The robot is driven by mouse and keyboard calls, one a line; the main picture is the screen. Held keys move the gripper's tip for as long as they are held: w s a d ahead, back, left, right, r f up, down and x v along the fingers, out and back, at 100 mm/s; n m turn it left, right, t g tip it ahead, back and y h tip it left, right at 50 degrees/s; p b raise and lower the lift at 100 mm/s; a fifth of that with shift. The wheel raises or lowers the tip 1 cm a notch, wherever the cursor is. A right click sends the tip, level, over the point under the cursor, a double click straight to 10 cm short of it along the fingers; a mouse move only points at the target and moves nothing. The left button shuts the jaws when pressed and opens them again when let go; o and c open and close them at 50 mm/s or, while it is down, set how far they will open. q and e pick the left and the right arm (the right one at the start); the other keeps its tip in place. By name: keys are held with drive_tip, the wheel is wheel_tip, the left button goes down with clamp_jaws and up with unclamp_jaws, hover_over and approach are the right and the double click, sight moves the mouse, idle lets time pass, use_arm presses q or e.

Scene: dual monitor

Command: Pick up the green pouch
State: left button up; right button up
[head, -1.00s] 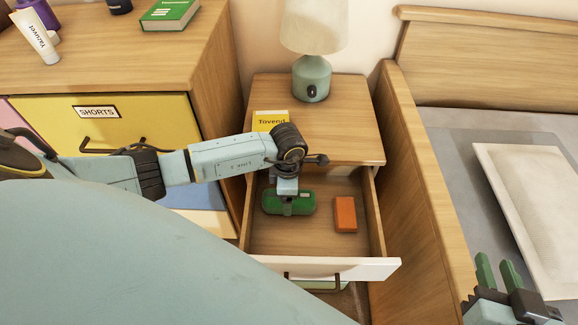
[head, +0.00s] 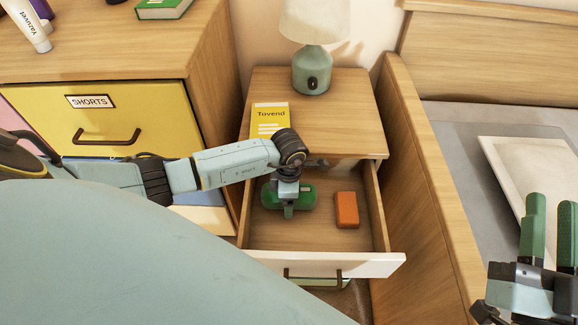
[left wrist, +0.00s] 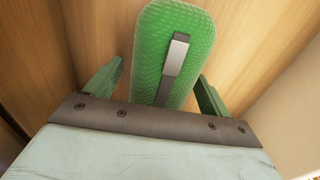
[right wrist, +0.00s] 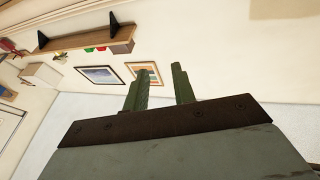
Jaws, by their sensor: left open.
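The green pouch (head: 303,197) lies in the open nightstand drawer, on its left side. It also shows in the left wrist view (left wrist: 200,55), with a grey strip along its top. My left gripper (head: 289,208) is at the pouch, pointing down from above. In the left wrist view its fingers (left wrist: 159,70) are apart, one on each side of the pouch. Contact between fingers and pouch cannot be told. My right gripper (head: 552,203) is open and empty at the lower right, by the bed. Its spread fingers also show in the right wrist view (right wrist: 160,72).
An orange box (head: 346,210) lies in the drawer (head: 330,264) right of the pouch. A lamp (head: 312,68) and a yellow book (head: 270,118) are on the nightstand top. The dresser (head: 205,95) stands left, the bed's side board (head: 425,180) right.

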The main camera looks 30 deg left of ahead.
use_arm(q)
drive_tip(key=c, duration=1.1)
drive_tip(key=shift+c, duration=0.2)
drive_tip(key=shift+r, duration=0.15)
